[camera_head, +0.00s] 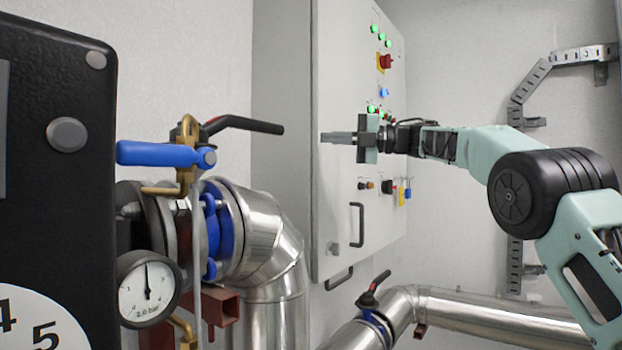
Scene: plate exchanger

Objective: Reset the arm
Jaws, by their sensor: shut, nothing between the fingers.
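My gripper (338,137) is in the middle of the head view, at the end of my pale green arm (485,150), which reaches in from the right. Its fingers point left and are shut with nothing between them. It stands in front of the grey control cabinet (340,60) in the picture and hides part of its panel. I cannot tell how far it is from the cabinet.
At left are a valve with a blue handle (160,153), a black lever (245,124), a pressure gauge (149,289) and a silver pipe (275,245). A dark panel (60,180) fills the left edge. Another pipe (490,312) runs low at right. A cable tray (530,80) is on the wall.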

